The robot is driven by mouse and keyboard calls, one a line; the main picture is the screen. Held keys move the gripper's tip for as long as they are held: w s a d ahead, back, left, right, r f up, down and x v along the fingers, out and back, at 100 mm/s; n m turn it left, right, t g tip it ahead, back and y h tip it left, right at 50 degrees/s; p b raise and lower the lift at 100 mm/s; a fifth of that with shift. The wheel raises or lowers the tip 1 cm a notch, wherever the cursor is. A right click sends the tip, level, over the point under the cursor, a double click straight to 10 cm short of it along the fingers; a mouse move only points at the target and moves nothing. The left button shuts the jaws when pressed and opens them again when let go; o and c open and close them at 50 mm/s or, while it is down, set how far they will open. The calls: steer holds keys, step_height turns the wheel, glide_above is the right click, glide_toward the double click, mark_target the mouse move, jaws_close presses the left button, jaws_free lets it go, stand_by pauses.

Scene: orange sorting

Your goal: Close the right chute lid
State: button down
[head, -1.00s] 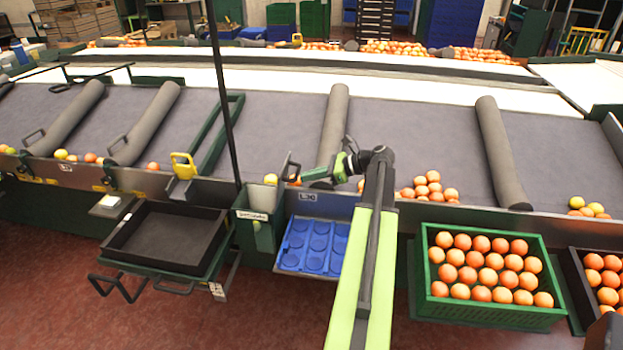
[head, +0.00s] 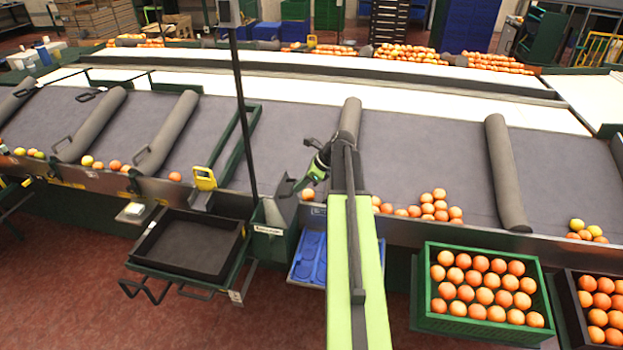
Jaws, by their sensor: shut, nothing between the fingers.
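My gripper (head: 288,188) is shut and empty at the bench's front edge, with my arm reaching in from the bottom. Whether the gripper touches anything is unclear.
A black tray (head: 190,246) sits at the front left. A blue tray (head: 308,258) is partly behind my arm. A green crate of oranges (head: 484,328) stands at right. Grey rolls (head: 508,175) divide the bench, and loose oranges lie along its front edge.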

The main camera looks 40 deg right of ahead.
steer(key=w+a+f+g+h+b, duration=0.1)
steer(key=w+a+f+g+b, duration=0.1)
steer(key=w+a+f, duration=0.2)
steer(key=w+a+f+g+h+b, duration=0.2)
steer(key=w+a, duration=0.4)
steer(key=w, duration=0.3)
step_height(320, 180, down, 2)
steer(key=shift+w+f+g+h+b, duration=0.1)
steer(key=shift+w+g+h+b, duration=0.25)
steer(key=shift+g+b, duration=0.15)
steer(key=shift+a, duration=0.15)
steer(key=w+a+r+p, duration=0.1)
steer(key=w+r+p, duration=0.1)
steer(key=r+p, duration=0.4)
steer(key=w+a+r+p, duration=0.1)
steer(key=r+p, duration=0.5)
steer(key=shift+w+a+r, duration=0.2)
steer(key=shift+w+a, duration=0.2)
